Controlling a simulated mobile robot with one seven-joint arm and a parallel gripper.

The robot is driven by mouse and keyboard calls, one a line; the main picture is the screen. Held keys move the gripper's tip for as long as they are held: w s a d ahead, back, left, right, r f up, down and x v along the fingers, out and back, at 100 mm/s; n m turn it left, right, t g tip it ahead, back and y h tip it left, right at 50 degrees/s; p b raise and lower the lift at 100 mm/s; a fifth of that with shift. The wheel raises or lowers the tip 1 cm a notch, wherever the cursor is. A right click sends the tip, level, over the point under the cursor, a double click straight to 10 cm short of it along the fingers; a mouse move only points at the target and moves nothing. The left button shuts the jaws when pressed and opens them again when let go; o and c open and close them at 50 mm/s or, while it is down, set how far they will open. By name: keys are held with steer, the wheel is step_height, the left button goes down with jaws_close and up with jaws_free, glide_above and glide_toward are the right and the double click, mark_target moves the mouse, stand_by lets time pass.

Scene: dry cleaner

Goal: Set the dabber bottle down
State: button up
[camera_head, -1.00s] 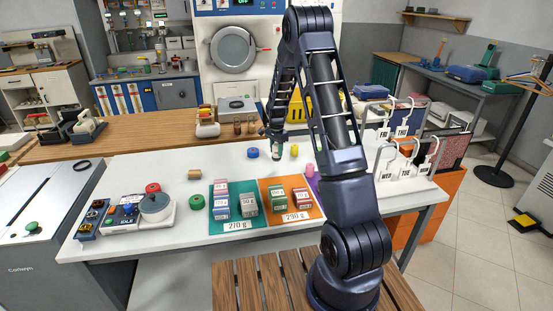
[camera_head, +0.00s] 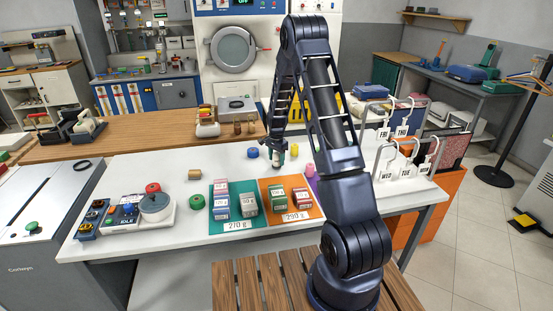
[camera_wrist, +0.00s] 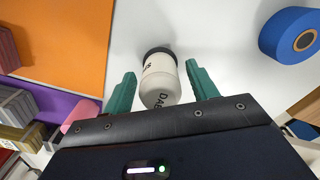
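The dabber bottle (camera_wrist: 160,82) is white with a dark end and dark lettering. In the wrist view it is between the two green fingers of my gripper (camera_wrist: 160,72). A narrow gap shows on each side of the bottle, so the fingers look open around it. In the head view my gripper (camera_head: 276,162) is low at the white table (camera_head: 330,155), behind the orange mat. The bottle is mostly hidden there by the gripper. I cannot tell its exact contact with the table.
A blue roll (camera_wrist: 290,35) lies to the right in the wrist view. The orange mat (camera_head: 307,212) and green mat (camera_head: 234,218) carry small boxes. A yellow piece (camera_head: 295,149) and a pink piece (camera_head: 310,169) stand close to the gripper. Clear table lies to the left.

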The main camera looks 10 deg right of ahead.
steer(key=shift+r, duration=0.15)
step_height(320, 180, up, 11)
steer(key=shift+r, duration=0.15)
steer(key=s+d+r+n+t, duration=0.25)
steer(key=s+r+n, duration=0.25)
steer(key=s+r, duration=1.55)
steer(key=s+r+n+t, duration=0.1)
steer(key=s+r+n, duration=0.1)
steer(key=s, duration=1)
steer(key=s+d+r+n+t, duration=0.1)
steer(key=s+n, duration=0.3)
steer(key=s, duration=0.8)
steer(key=shift+s+d+r, duration=0.3)
steer(key=shift+r, duration=0.3)
